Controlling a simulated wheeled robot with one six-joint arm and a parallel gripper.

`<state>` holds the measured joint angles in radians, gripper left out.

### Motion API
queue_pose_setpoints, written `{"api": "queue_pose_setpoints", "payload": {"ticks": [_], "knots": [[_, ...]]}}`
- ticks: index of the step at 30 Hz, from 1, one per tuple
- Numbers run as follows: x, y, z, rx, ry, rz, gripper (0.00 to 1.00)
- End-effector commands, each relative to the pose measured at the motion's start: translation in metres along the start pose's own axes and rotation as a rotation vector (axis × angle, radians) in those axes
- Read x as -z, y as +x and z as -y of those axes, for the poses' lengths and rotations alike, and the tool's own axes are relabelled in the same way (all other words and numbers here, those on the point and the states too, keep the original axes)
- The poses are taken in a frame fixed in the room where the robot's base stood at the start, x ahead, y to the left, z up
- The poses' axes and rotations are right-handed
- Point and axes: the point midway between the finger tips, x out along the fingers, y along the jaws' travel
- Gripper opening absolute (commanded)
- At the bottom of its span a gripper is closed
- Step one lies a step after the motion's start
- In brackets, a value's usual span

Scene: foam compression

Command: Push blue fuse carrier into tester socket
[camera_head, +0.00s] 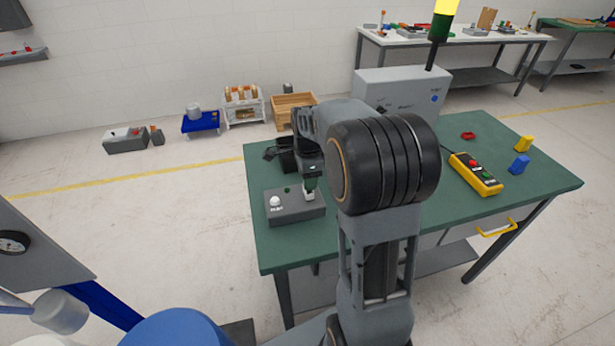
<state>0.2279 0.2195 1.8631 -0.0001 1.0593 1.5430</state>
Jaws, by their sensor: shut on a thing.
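My gripper (309,188) points down over the right part of a small grey box (296,211), which looks like the tester. It is shut on a small pale piece (309,196), only partly visible at the box's top. I cannot tell whether this piece is seated in a socket, and the socket itself is hidden. The box has a white round knob (274,201) and a dark green spot on top. A blue block-like piece (519,165), possibly a fuse carrier, stands at the table's right, far from my gripper. A similar yellow piece (523,145) stands behind it.
The green table (400,225) also carries a yellow button box (475,174), a red ring (468,135), a large grey cabinet (402,88) with a signal light, and a black bin (286,155) behind my gripper. My arm hides the table's middle. The front right is clear.

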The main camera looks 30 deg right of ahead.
Motion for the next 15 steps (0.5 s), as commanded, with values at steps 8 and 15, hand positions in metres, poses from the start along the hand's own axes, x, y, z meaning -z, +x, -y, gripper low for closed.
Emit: {"api": "queue_pose_setpoints", "payload": {"ticks": [8,15], "knots": [[0.0,0.0024,0.0,0.0,0.0,0.0,0.07],[-0.0001,0.0073,-0.0001,0.0,0.0,0.0,0.07]]}}
